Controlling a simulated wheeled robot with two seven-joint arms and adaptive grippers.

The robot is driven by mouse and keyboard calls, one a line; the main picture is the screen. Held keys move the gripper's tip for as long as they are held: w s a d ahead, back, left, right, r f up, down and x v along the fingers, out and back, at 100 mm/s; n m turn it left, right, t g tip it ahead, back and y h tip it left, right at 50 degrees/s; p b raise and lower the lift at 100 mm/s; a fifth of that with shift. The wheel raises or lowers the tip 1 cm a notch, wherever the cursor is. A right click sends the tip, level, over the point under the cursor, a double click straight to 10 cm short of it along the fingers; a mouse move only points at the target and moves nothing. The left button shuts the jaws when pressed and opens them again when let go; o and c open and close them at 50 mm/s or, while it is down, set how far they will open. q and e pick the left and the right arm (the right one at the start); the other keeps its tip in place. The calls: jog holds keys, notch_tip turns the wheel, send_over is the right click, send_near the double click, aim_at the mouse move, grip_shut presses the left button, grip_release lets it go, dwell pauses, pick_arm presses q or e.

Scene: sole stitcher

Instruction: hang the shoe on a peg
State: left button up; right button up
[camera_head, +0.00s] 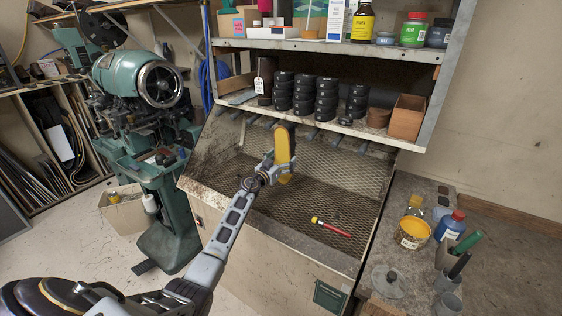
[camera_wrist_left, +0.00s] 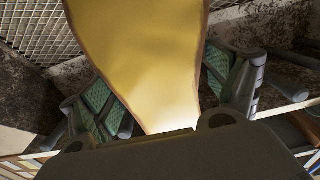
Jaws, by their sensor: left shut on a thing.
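The shoe (camera_head: 285,146) shows its yellow-tan sole and stands upright in my left gripper (camera_head: 270,166), above the mesh bench. In the left wrist view the sole (camera_wrist_left: 145,55) fills the middle, with a green-padded finger on each side of it. The gripper hides part of the shoe. A row of short pegs (camera_head: 313,134) sticks out below the lower shelf, behind and to the right of the shoe. The shoe overlaps this row in the picture; I cannot tell whether it touches a peg. My right gripper is not in view.
A red-handled tool (camera_head: 331,227) lies on the mesh (camera_head: 322,180). The shelf (camera_head: 330,125) above holds stacked black heels (camera_head: 326,93). A side table with jars and bottles (camera_head: 450,224) stands right. A green stitching machine (camera_head: 155,85) stands left.

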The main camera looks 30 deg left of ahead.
pick_arm(q)
jog(key=shift+f, duration=0.2)
jog(key=o, duration=1)
jog(key=shift+w, duration=0.1)
jog(key=shift+s, duration=0.25)
jog(key=shift+s+a+f, duration=0.1)
jog(key=shift+s+a, duration=0.05)
jog(key=shift+s, duration=1.75)
jog(key=shift+s+a+f, duration=0.1)
jog(key=shift+s, duration=1.85)
jog(key=shift+s+a, duration=0.15)
jog(key=shift+s, duration=1.75)
jog(key=shift+r, duration=0.1)
